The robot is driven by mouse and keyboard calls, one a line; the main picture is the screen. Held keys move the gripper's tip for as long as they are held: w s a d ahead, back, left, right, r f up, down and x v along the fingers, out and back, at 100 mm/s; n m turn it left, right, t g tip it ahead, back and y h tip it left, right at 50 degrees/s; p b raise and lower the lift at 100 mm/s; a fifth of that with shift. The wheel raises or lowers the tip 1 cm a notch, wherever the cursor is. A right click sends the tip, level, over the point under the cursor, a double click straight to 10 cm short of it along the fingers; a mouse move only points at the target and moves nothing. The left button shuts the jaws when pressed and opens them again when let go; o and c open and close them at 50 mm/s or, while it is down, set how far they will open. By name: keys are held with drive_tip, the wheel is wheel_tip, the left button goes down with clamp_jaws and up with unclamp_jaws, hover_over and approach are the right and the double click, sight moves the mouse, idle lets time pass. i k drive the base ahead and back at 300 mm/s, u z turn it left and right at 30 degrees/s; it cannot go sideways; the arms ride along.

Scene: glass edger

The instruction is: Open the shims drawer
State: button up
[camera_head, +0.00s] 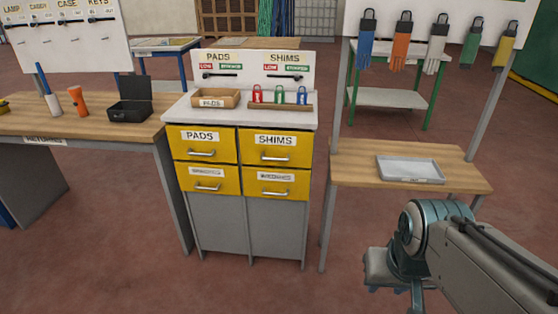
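The shims drawer (276,149) is the upper right yellow drawer of a grey cabinet, with a white "SHIMS" label and a metal bar handle (276,158). Its front looks flush with the cabinet, so it stands closed. My gripper (385,280) is at the lower right of the head view, in front of the cabinet's right side and well apart from the drawer. My arm comes in from the right edge. The fingers are small and partly hidden by the wrist, so I cannot tell whether they are open or shut.
The pads drawer (202,145) is to the left, with two more closed drawers below. A wooden tray (215,98) and small coloured padlock-like items stand on the cabinet top. A wooden table (345,170) with a grey tray (411,169) stands right, a workbench (95,125) left.

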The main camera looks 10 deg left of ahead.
sight(280, 146)
drive_tip(key=u, duration=0.5)
drive_tip(key=i, duration=1.4)
drive_tip(key=z, duration=0.45)
